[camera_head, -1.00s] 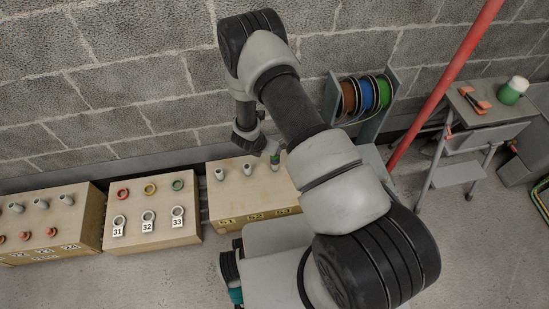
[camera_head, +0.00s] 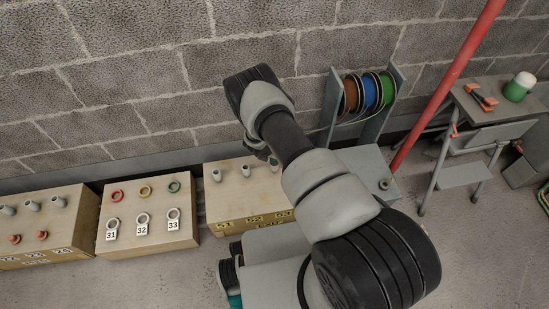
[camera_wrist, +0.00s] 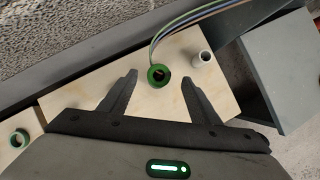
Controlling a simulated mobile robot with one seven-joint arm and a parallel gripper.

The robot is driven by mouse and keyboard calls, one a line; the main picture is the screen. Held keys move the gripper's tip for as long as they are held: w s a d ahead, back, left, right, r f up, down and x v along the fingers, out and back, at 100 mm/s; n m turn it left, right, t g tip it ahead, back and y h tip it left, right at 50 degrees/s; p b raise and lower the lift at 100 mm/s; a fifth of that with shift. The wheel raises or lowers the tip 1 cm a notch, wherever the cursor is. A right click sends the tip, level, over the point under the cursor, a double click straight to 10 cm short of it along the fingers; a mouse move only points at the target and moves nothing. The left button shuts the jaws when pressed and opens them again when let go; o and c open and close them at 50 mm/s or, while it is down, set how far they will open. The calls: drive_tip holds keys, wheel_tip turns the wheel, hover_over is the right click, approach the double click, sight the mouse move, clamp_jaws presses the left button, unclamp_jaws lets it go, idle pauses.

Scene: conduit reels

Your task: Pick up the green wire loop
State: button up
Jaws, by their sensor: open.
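In the wrist view my gripper (camera_wrist: 160,76) is open, one dark finger on each side of a green ring-like piece (camera_wrist: 151,76) with a dark centre. Thin coloured wires run from it up and right. It shows between the fingertips, without visible contact; its height below them I cannot tell. Another green ring (camera_wrist: 20,139) lies on pale wood at the lower left. In the head view a green ring (camera_head: 174,187) is above tag 33. My gripper (camera_head: 264,151) there is mostly hidden by my arm, above the right wooden box (camera_head: 232,204).
A pale stub (camera_wrist: 201,57) stands close to the right finger in the wrist view. A grey block (camera_wrist: 280,75) is further right. In the head view a reel rack (camera_head: 392,105) stands behind, and a red pole (camera_head: 450,80) slants on the right.

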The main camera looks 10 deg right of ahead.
drive_tip(key=b+x, duration=0.1)
drive_tip(key=x, duration=0.2)
drive_tip(key=shift+w+a+f, duration=0.1)
drive_tip(key=shift+w+f, duration=0.05)
drive_tip(key=shift+c, duration=0.5)
drive_tip(key=c, duration=1)
